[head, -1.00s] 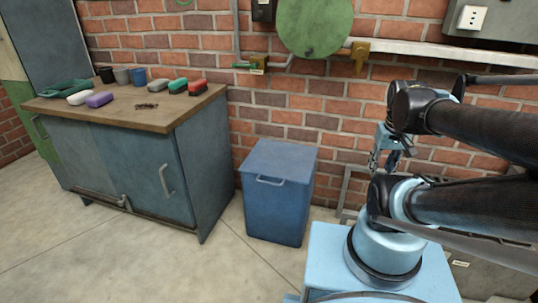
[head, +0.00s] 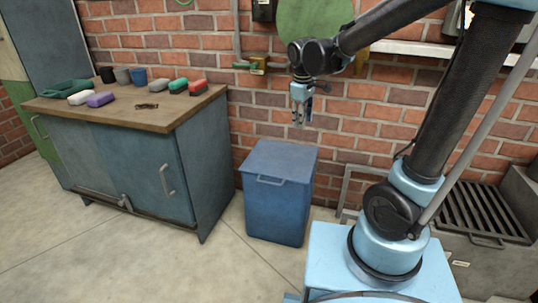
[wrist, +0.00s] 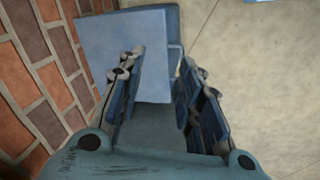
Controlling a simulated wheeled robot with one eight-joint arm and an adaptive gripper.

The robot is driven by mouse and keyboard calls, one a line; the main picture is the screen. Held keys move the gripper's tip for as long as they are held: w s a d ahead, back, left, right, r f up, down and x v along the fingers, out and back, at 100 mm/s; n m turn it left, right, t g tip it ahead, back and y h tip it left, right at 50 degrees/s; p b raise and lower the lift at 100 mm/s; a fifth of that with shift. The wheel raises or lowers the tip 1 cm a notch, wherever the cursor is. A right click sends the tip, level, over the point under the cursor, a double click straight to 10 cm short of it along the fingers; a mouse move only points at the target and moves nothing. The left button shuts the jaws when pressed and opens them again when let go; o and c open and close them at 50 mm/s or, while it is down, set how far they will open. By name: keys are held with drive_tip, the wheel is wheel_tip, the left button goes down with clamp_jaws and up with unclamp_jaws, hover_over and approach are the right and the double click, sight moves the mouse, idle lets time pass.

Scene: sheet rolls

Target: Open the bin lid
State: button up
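The blue bin (head: 275,211) stands on the floor against the brick wall, right of the cabinet. Its flat lid (head: 280,160) is shut, with a handle (head: 270,180) on the front edge. My gripper (head: 298,120) hangs above the back right part of the lid, pointing down and apart from it. In the wrist view my gripper (wrist: 160,95) has its two fingers spread with nothing between them. The lid (wrist: 125,50) shows beyond and between the fingers there, and the handle (wrist: 178,62) is near the right finger, partly hidden by it.
The brick wall (head: 350,115) is close behind. A grated metal unit (head: 480,215) is at the right. Floor in front of the bin is clear.

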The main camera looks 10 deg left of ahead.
drive_tip(key=a+f+n, duration=0.3)
drive_tip(key=a+n, duration=0.1)
drive_tip(key=a, duration=1)
drive_tip(key=x, duration=1.7)
drive_tip(key=shift+d, duration=0.2)
drive_tip(key=shift+w+f, duration=0.1)
drive_tip(key=shift+w, duration=0.05)
clamp_jaws()
unclamp_jaws()
